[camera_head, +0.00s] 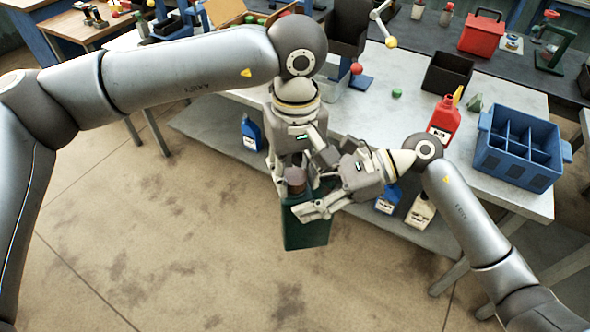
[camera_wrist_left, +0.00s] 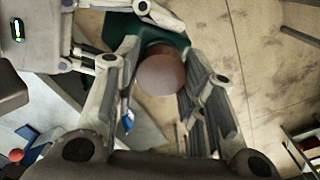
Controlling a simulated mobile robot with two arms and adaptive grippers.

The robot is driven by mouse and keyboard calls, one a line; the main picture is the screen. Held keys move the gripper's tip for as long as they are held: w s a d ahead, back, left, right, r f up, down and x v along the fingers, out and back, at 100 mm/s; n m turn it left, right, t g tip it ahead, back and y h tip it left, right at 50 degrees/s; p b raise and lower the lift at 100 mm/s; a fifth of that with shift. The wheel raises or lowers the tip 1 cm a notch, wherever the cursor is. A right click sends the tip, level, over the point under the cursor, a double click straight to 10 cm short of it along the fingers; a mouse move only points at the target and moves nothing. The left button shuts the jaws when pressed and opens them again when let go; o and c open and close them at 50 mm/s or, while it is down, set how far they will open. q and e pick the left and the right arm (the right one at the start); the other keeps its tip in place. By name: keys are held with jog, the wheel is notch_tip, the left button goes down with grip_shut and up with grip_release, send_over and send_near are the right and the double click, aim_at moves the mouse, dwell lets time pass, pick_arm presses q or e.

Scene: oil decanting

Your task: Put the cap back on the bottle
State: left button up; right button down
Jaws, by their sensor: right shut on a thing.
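A dark green bottle (camera_head: 306,228) is upright in the head view, above the floor in front of the table. My right gripper (camera_head: 318,208) is shut on its upper part. A brown round cap (camera_head: 296,174) is at the bottle's neck; it also shows in the left wrist view (camera_wrist_left: 161,76). My left gripper (camera_head: 293,186) points down over the neck. In the left wrist view, its fingers (camera_wrist_left: 160,88) stand open on either side of the cap, very close to it. Whether the cap is fully seated is hidden.
The light table (camera_head: 393,72) carries a red oil jug (camera_head: 444,122), a blue divided crate (camera_head: 517,150) and a black bin (camera_head: 449,73). Blue and white bottles (camera_head: 421,211) stand on the lower shelf. The floor at the front is clear.

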pick_arm(q)
jog(key=o, duration=0.4)
jog(key=shift+r, duration=0.15)
jog(key=shift+r, duration=2.15)
